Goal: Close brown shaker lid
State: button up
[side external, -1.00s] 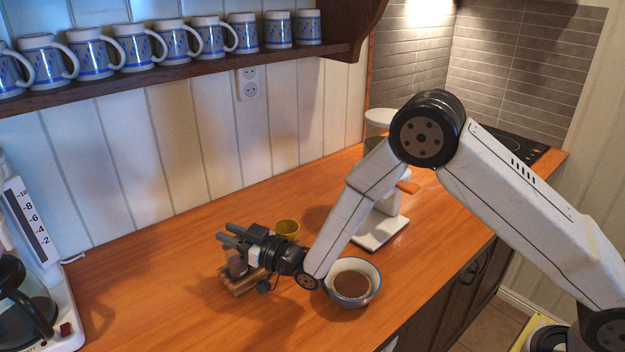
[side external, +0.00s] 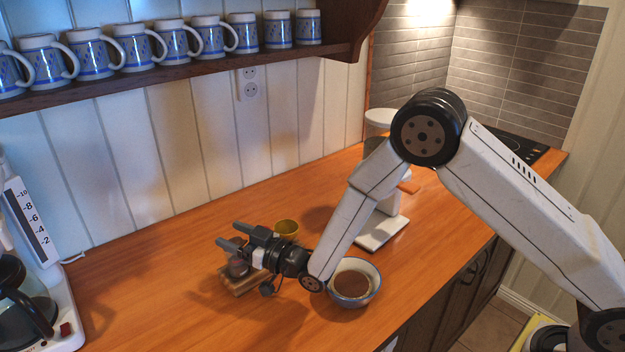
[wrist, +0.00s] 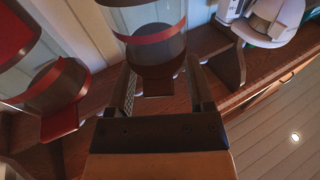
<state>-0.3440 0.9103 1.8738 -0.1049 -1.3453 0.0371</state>
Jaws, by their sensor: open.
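A small brown shaker (side external: 237,267) stands on a wooden rack (side external: 240,286), partly hidden by my gripper (side external: 231,235). My gripper is open, with its fingers level above the rack, pointing left. In the wrist view, my gripper (wrist: 161,78) has its two fingers apart, one to either side of a dark shaker with a reddish-brown band (wrist: 152,36). I see no finger clearly touching it. Another red-brown shaker (wrist: 55,88) is to the left there. Whether the lid stands open or closed is not clear.
A white bowl with a blue rim and brown contents (side external: 354,283) is right of the rack. A yellow cup (side external: 287,229) stands behind my gripper. A coffee maker (side external: 35,305) is at far left. The wooden counter (side external: 150,260) is clear between it and the rack.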

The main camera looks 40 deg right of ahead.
jog(key=v, duration=0.7)
dwell(0.3)
jog(key=c, duration=0.3)
jog(key=s+m, duration=0.1)
jog(key=m, duration=0.5)
jog(key=s+d+f+m+g, duration=0.1)
jog(key=s+m, duration=0.1)
jog(key=m, duration=0.4)
jog(key=s+d+m+h, duration=0.1)
jog(key=m, duration=0.5)
jog(key=shift+s+f+g, duration=0.2)
jog(key=shift+f+g, duration=0.1)
jog(key=shift+g, duration=0.1)
jog(key=shift+c, duration=0.2)
jog(key=shift+w+a, duration=0.1)
jog(key=shift+w, duration=0.05)
jog(key=x, duration=0.7)
jog(key=shift+w, duration=0.25)
